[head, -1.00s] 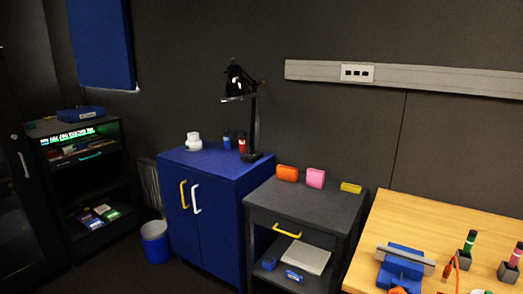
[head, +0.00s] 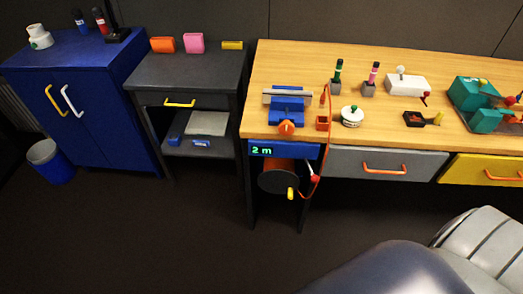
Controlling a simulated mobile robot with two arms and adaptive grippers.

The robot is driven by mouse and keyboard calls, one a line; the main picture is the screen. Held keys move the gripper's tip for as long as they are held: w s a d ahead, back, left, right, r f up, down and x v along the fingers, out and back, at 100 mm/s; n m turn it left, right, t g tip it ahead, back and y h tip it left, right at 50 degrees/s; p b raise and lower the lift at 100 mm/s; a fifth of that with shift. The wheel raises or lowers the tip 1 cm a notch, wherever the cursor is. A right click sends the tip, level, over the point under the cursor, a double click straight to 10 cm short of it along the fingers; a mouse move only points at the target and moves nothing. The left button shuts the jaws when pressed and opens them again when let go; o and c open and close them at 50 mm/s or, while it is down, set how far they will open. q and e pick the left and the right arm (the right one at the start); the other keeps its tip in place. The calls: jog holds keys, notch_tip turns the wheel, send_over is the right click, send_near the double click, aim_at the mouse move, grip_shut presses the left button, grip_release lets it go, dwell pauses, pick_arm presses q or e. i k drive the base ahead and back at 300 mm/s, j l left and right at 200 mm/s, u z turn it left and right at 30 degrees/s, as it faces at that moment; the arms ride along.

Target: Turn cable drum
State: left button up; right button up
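The cable drum (head: 279,180) hangs under the left end of the wooden workbench. It has a dark round face, an orange body behind it and a yellow crank knob (head: 291,193) at its lower right. A blue unit above it has a green display (head: 261,151) reading "2 m". An orange cable (head: 327,128) runs from the bench top down past the drum's right side to a red and white piece (head: 314,178). Neither of my grippers shows in the head view.
The workbench (head: 355,66) carries a blue vise (head: 287,108), bottles, a round white device and a teal machine (head: 474,98). A grey drawer (head: 383,165) and yellow drawer (head: 480,169) are right of the drum. The floor (head: 190,235) before the drum is clear.

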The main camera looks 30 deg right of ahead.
aim_at(279, 177)
jog(key=z, duration=1)
